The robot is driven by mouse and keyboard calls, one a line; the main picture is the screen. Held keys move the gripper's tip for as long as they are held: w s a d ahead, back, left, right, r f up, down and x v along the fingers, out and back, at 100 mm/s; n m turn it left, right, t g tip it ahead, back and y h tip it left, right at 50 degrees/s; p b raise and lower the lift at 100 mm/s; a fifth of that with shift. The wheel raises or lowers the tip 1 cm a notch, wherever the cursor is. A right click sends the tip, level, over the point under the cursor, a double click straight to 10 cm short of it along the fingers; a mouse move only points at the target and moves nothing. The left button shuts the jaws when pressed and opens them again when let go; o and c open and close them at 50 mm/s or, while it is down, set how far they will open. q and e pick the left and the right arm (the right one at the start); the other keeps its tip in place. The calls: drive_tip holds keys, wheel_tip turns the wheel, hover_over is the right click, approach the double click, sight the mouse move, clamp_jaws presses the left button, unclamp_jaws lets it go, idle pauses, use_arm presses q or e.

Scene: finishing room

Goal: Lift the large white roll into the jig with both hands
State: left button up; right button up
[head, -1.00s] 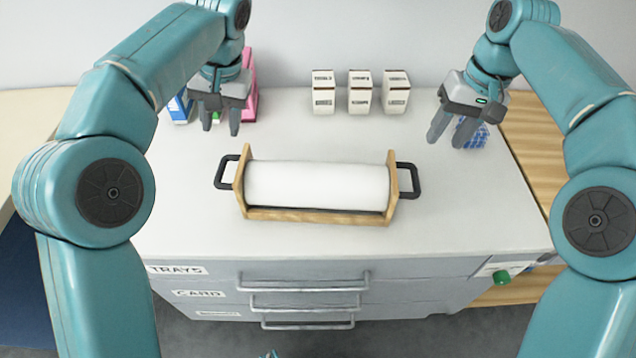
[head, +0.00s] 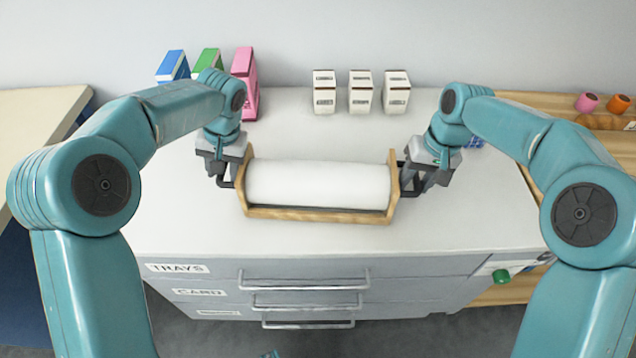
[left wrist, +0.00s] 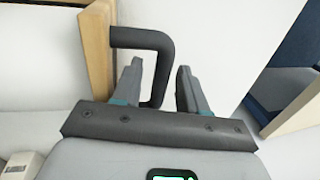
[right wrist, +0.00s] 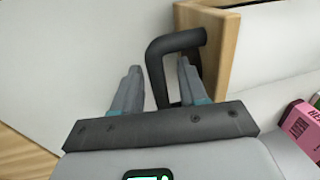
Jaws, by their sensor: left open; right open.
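The large white roll (head: 318,184) lies lengthwise across a wooden cradle (head: 315,215) on the worktop. The cradle has an upright wooden end plate and a black handle at each end. My left gripper (head: 222,175) is open at the left handle; its fingers stand either side of the handle (left wrist: 160,60) in the left wrist view. My right gripper (head: 416,182) is open at the right handle, with the handle (right wrist: 156,75) between its fingers in the right wrist view. Neither gripper is closed on a handle. I cannot make out a separate jig.
Three small white boxes (head: 360,92) stand behind the roll. Blue, green and pink boxes (head: 244,80) stand at the back left. A wooden surface with pink and orange items (head: 618,103) is at the right. Drawers (head: 300,285) are below; the worktop's front is clear.

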use_arm(q)
drive_tip(key=shift+w, duration=0.1)
clamp_jaws()
use_arm(e)
drive_tip(key=shift+w, duration=0.1)
clamp_jaws()
use_arm(q)
drive_tip(key=shift+r, duration=0.1)
use_arm(e)
drive_tip(key=shift+r, duration=0.15)
idle(0.8)
